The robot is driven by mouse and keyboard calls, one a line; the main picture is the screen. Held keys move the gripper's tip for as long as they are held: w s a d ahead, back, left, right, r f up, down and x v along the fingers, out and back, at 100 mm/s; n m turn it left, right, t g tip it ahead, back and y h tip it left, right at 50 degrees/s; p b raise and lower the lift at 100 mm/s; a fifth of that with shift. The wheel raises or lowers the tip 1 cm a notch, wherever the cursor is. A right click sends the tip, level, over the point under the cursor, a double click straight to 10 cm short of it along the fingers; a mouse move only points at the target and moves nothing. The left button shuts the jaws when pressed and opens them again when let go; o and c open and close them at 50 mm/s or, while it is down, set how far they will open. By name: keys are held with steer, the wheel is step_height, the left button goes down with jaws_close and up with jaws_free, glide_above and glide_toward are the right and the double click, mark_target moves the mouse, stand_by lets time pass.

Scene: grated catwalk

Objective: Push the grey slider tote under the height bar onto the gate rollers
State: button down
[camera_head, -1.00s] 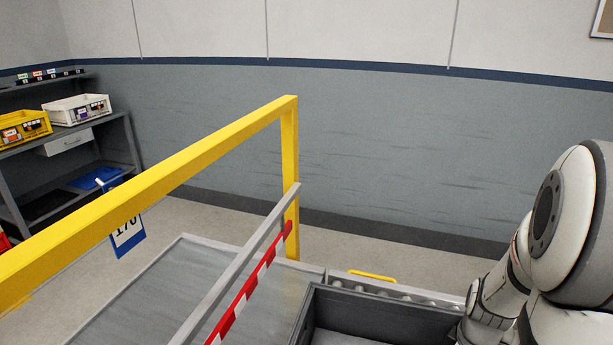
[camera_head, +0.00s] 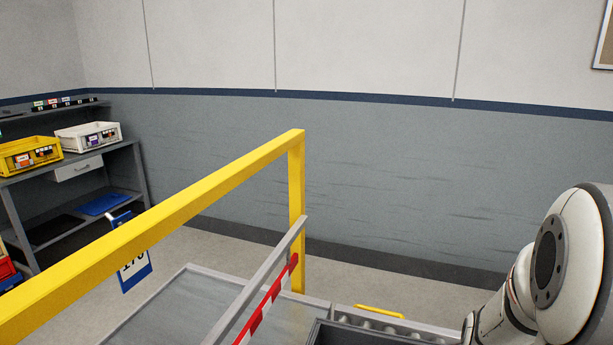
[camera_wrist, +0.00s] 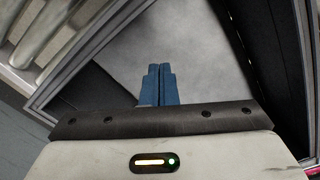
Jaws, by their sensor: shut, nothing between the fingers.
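The grey slider tote (camera_head: 372,335) shows only its far rim at the bottom of the head view. The wrist view looks down into it, with its pale floor (camera_wrist: 195,35) and dark walls. My gripper (camera_wrist: 159,68) is shut and empty, its blue fingers pointing over the tote's inside; whether they touch it I cannot tell. The red-and-white height bar (camera_head: 270,294) hangs below a grey rail, left of the tote. Grey rollers (camera_head: 400,327) lie just beyond the tote, and some show in the wrist view (camera_wrist: 38,35).
A yellow frame (camera_head: 170,222) with a blue-edged tag (camera_head: 136,270) spans the left and middle. A flat grey surface (camera_head: 180,312) lies beyond the bar. A yellow handle (camera_head: 379,311) stands by the rollers. A shelf (camera_head: 75,172) with bins is far left.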

step_height(320, 180, up, 7)
steer(key=p, duration=0.5)
steer(key=s+a+r+m+t, duration=0.3)
steer(key=a+r+m, duration=0.5)
steer(key=a+r, duration=0.5)
step_height(320, 180, up, 2)
steer(key=shift+s+a+r, duration=0.1)
steer(key=shift+s+a, duration=0.2)
steer(key=shift+s, duration=0.05)
